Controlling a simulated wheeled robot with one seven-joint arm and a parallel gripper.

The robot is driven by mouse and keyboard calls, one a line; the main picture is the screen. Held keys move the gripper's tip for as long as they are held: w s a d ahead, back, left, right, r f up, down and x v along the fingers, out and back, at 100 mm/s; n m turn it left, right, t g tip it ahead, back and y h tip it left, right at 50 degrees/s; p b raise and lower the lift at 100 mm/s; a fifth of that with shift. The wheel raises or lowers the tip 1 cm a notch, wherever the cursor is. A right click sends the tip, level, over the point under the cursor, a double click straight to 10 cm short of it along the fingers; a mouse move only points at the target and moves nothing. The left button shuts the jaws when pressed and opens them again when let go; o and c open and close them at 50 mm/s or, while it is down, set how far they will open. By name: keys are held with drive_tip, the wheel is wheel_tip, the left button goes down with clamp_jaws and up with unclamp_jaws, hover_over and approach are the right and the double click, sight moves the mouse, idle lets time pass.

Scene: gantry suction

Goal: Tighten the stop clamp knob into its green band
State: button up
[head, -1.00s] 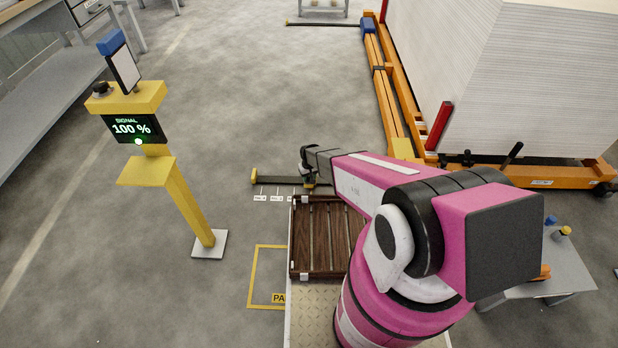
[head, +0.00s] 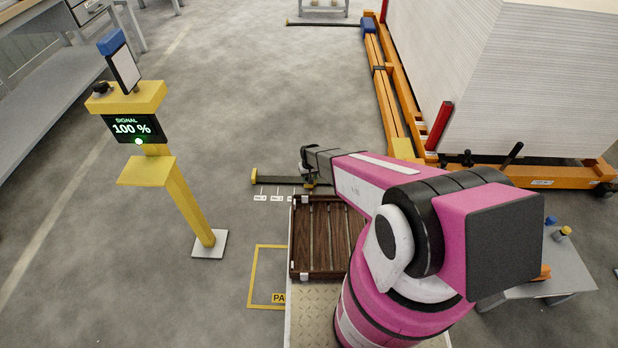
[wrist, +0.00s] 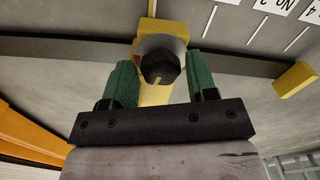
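The knob (wrist: 160,67) is a dark, faceted piece with a small yellow mark on its near side, seen in the wrist view. It sits on a yellow clamp body (wrist: 152,41) on a dark rail (wrist: 60,53). My gripper (wrist: 163,62) has its two green fingers on either side of the knob. The fingers are very close to it, but I cannot tell whether both touch. No green band is visible. In the head view my gripper (head: 308,178) is small, at the rail (head: 282,181), and my arm hides most of the clamp.
A yellow end stop (head: 254,176) ends the rail, with number labels (head: 276,198) beside it. A slatted brown crate (head: 320,265) is near the gripper. An orange frame (head: 540,177) with a white stack stands right. A yellow post's display (head: 132,128) reads "SIGNAL 100 %". Open floor lies left.

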drive_tip(key=shift+r, duration=0.1)
wheel_tip(320, 180, up, 11)
drive_tip(key=shift+f, duration=0.2)
idle(0.5)
drive_tip(key=f+n, duration=0.1)
drive_tip(key=f, duration=0.2)
drive_tip(key=f+n, duration=0.2)
drive_tip(key=f, duration=0.2)
drive_tip(key=f+n, duration=0.1)
drive_tip(key=f, duration=0.2)
drive_tip(key=shift+w+a+f, duration=0.1)
drive_tip(key=shift+w+f, duration=0.1)
drive_tip(key=shift+f, duration=0.2)
